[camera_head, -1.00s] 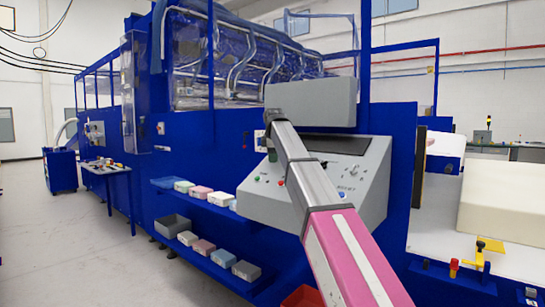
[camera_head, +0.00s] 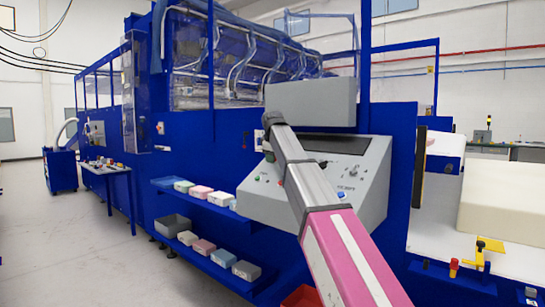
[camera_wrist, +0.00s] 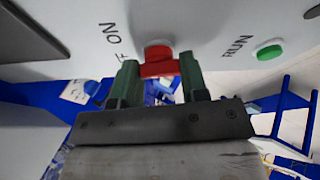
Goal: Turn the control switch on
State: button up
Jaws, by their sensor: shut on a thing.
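The control switch is a red knob (camera_wrist: 158,58) on the light grey panel, seen in the wrist view at the top centre. Letters that look like "NO" stand beside it, and a second label is partly hidden behind a finger. My gripper (camera_wrist: 160,69) has its two green fingers on either side of the knob and is shut on it. In the head view, the control console (camera_head: 364,188) stands at the centre, with my arm reaching across its left part. My fingers and the switch are hidden there.
A green button (camera_wrist: 269,50) marked "RUN" sits right of the switch in the wrist view. In the head view, blue shelves (camera_head: 205,213) with small boxes are left of the console. A cream foam block (camera_head: 505,200) lies on the right. The floor at left is clear.

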jog(key=m, duration=0.2)
jog(key=m+t+h, duration=0.1)
jog(key=m, duration=0.2)
jog(key=shift+s+m+t, duration=0.1)
jog(key=shift+m+t, duration=0.2)
jog(key=shift+a+f+m+t+h, duration=0.15)
jog(key=shift+m+h, duration=0.25)
jog(key=shift+m, duration=0.8)
jog(key=shift+d+r+m+t+h, duration=0.1)
jog(key=shift+m+t+h, duration=0.25)
jog(key=shift+m, duration=0.85)
jog(key=o, duration=0.9)
jog(key=shift+s+a, duration=0.1)
jog(key=v, duration=1)
jog(key=shift+s+a+r, duration=0.1)
jog(key=shift+a+r, duration=0.1)
jog(key=shift+r, duration=0.05)
